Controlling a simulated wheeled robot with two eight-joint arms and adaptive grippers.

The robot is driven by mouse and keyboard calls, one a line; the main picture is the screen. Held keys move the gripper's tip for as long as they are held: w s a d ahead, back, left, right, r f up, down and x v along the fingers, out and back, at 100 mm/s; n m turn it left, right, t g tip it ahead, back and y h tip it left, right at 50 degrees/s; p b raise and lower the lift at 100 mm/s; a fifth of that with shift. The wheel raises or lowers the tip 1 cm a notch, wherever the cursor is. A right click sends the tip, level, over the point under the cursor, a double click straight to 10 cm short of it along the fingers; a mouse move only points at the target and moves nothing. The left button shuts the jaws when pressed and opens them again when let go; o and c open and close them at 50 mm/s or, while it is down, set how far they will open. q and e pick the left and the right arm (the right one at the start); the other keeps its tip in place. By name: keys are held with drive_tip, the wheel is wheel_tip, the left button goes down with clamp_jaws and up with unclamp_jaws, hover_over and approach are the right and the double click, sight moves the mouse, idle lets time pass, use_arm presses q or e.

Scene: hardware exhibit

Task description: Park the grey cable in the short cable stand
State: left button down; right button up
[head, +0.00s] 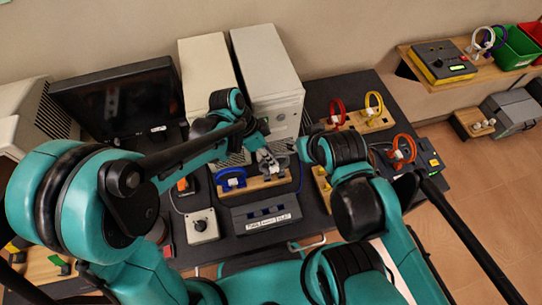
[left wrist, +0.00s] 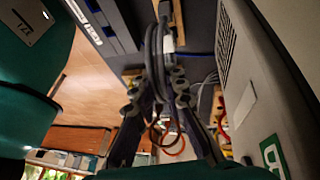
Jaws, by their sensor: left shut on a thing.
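The grey cable (left wrist: 160,45) hangs as a loop between the fingers of my left gripper (left wrist: 165,88) in the left wrist view. My left gripper (head: 267,158) is shut on it; in the head view it is just above the right end of a wooden cable stand (head: 262,187) that bears a blue cable (head: 231,181). A wooden stand piece (head: 323,184) shows to its right, partly hidden by my right arm. I cannot tell which stand is the short one. My right gripper is not discernible.
Another wooden stand (head: 378,124) holds a red cable (head: 337,112) and a yellow cable (head: 374,103). A grey computer tower (head: 268,75) stands behind my left gripper. A dark rack box (head: 262,216) and a grey switch box (head: 201,225) are in front.

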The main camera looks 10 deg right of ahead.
use_arm(q)
drive_tip(key=shift+f+b, duration=0.65)
idle(0.8)
idle(0.4)
drive_tip(key=c, duration=0.8)
unclamp_jaws()
drive_tip(key=shift+c, duration=0.2)
drive_tip(key=p+v, duration=0.5)
drive_tip(key=v, duration=0.2)
drive_tip(key=shift+r, duration=0.3)
drive_tip(key=shift+a, duration=0.1)
